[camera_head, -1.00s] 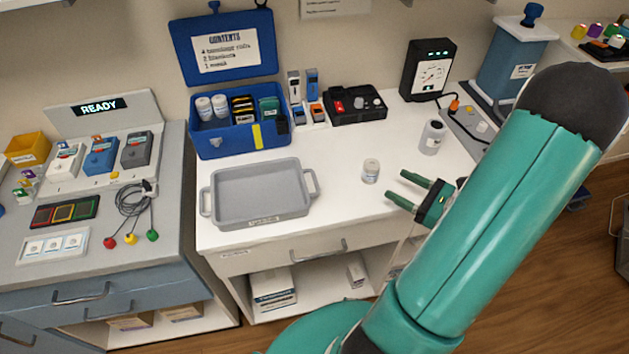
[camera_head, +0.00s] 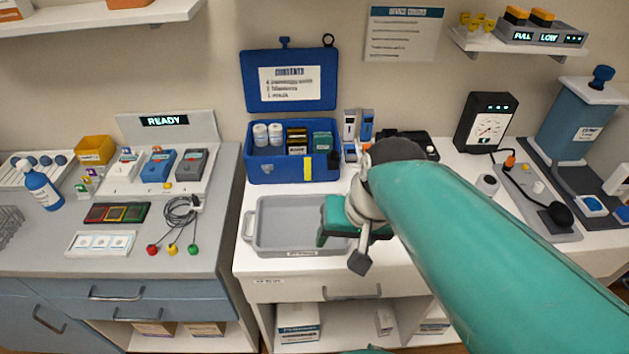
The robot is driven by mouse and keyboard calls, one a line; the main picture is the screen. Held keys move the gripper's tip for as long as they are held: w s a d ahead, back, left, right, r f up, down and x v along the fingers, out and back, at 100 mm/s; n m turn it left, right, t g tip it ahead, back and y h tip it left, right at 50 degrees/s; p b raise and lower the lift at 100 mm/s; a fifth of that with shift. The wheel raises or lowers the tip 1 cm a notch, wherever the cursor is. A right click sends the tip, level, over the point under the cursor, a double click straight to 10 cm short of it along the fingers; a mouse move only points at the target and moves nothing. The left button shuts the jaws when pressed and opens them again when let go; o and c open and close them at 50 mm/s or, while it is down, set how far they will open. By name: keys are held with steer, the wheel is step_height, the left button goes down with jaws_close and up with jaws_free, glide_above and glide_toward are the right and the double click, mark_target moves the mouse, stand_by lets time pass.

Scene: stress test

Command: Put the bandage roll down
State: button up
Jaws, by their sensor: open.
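Two white rolls (camera_head: 267,135) stand in the left part of the open blue box (camera_head: 275,172). The small white roll that stood alone on the counter earlier does not show; my arm or gripper may hide it. My gripper (camera_head: 340,235) is over the right part of the grey tray (camera_head: 283,245), pointing down. Its jaws are open, but they are seen from behind and I cannot tell whether anything lies between them. The tray's right end is hidden by my gripper.
Dark and coloured packs (camera_head: 297,140) share the blue box. A gauge unit (camera_head: 486,122) and a white bottle (camera_head: 487,185) stand to the right, near my arm. The ready-light station (camera_head: 165,155) is on the left counter. The tray's left half is clear.

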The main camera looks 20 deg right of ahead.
steer(key=r+n+t, duration=0.1)
steer(key=a+r+n+h, duration=0.1)
steer(key=r+n+t, duration=0.1)
steer(key=r, duration=0.1)
steer(key=shift+s+a+r+t, duration=0.1)
steer(key=shift+a+t, duration=0.2)
steer(key=shift+a, duration=0.05)
steer(key=shift+o, duration=0.6)
